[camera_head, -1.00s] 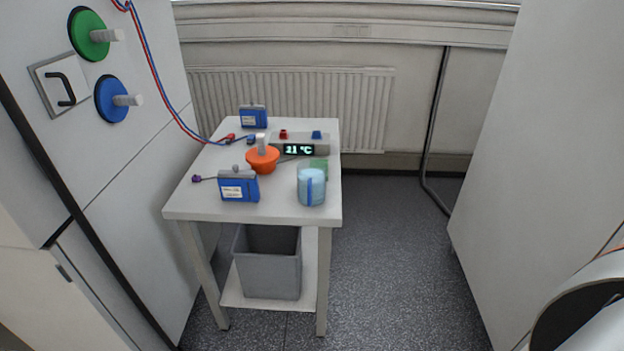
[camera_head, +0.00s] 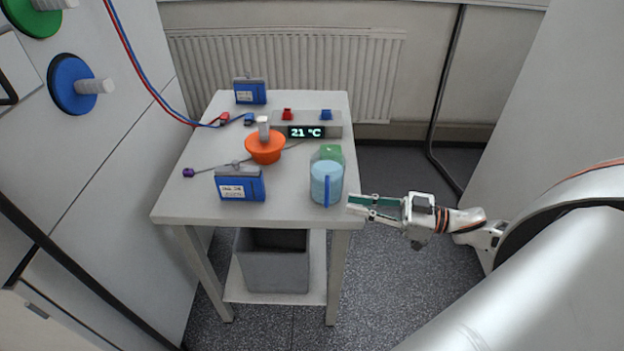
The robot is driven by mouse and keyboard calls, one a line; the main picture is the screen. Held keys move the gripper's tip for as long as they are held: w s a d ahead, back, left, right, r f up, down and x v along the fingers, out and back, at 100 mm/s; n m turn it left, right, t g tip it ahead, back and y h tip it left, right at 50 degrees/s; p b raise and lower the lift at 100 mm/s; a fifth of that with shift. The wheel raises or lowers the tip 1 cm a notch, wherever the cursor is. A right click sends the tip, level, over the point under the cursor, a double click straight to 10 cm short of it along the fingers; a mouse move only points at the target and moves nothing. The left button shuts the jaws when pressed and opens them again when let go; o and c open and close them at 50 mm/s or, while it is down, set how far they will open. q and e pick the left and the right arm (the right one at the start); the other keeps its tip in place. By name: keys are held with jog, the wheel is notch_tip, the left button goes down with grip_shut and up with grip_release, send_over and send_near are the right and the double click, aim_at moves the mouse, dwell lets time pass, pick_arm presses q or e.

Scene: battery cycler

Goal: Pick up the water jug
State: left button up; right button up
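The water jug (camera_head: 322,184) is a light blue, see-through vessel with a darker blue upright handle at its front. It stands upright near the table's front right corner. My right gripper (camera_head: 352,203) comes in from the right, just right of the jug and its handle. Its fingers, with green pads, point left and look parted with nothing between them. It appears apart from the jug. My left gripper is not in view.
The white table (camera_head: 185,207) also bears an orange bowl-like piece (camera_head: 265,150), blue boxes (camera_head: 240,185) (camera_head: 250,92), a display reading 21 °C (camera_head: 306,132), cables, and a green item (camera_head: 331,152) behind the jug. A grey bin (camera_head: 272,268) sits below. Floor is open at right.

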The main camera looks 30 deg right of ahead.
aim_at(327, 198)
jog(key=shift+w+a+r, duration=0.25)
jog(key=shift+w+a, duration=0.1)
jog(key=shift+a, duration=0.1)
jog(key=x, duration=0.5)
jog(key=shift+w+a+r, duration=0.15)
jog(key=shift+w+a, duration=0.05)
jog(key=shift+a, duration=0.15)
jog(key=shift+w+a, duration=0.35)
jog(key=shift+a, duration=0.05)
grip_shut()
